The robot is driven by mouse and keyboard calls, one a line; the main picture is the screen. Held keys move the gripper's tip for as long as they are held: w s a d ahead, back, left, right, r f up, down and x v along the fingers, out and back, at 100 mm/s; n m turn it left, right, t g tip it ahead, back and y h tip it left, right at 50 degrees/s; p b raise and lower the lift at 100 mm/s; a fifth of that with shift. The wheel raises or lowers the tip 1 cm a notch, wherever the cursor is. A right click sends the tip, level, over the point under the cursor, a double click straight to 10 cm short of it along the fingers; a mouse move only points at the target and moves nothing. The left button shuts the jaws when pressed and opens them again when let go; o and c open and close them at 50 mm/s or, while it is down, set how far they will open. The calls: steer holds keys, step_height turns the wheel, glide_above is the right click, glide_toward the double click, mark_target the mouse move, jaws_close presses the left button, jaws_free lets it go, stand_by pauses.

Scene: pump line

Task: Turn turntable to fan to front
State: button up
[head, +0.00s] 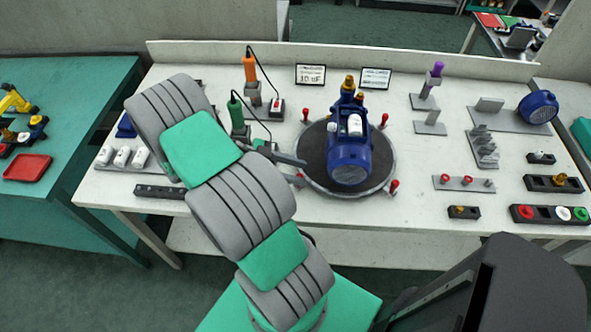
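The round turntable (315,148) has a dark top and a pale rim, and stands in the middle of the white bench. Red-knobbed pegs stand around its rim; one red knob (306,114) is at the far left and another (393,186) at the near right. A blue pump (350,145) sits on it, with brass fittings on the far side and a round, greyish end facing the near edge. I cannot tell whether that end is the fan. My gripper (300,162) is at the turntable's left rim, near the left red knob (298,177). Its finger opening and any contact are unclear.
Orange (250,68) and green (235,111) corded tools stand behind my arm. Small part holders and a blue round cover (538,107) fill the bench's right side. A black strip (160,191) lies front left. The bench front before the turntable is clear.

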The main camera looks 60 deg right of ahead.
steer(key=shift+w, duration=0.1)
steer(key=shift+w+a+r+p, duration=0.1)
steer(key=shift+w+r+p, duration=0.05)
steer(key=shift+r+p, duration=0.2)
steer(key=p+v, duration=0.7)
steer(key=shift+f, duration=0.2)
steer(key=shift+w+a, duration=0.1)
